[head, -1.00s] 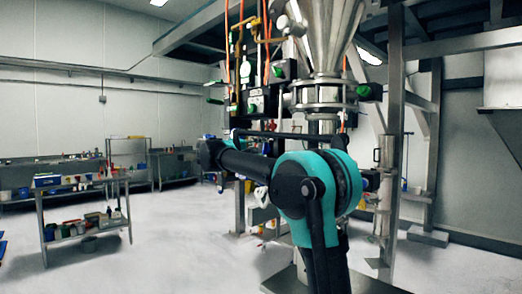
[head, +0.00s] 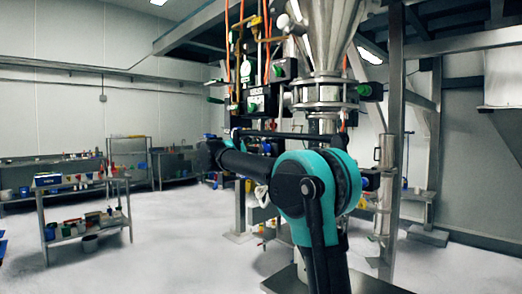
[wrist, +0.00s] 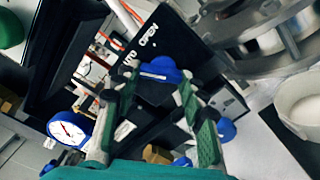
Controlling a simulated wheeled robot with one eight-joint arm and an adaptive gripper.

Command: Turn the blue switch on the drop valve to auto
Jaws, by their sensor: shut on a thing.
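In the wrist view a blue switch (wrist: 160,70) sits on a black panel (wrist: 165,35) of the valve unit, just below white lettering that reads OPEN and, partly, AUTO. My gripper (wrist: 157,87) reaches in from below with its two green-and-grey fingers on either side of the switch, shut on it. The exact angle of the switch is hard to read, as the fingertips cover part of it. In the head view my gripper and the switch are hidden; my arm reaches toward the valve stand.
A blue-rimmed gauge (wrist: 70,128) is left of my fingers, and a blue knob (wrist: 226,130) is to the right. Metal flanges (wrist: 265,35) fill the upper right. In the head view a steel hopper (head: 322,35) stands above, and a shelf cart (head: 85,182) is across open floor.

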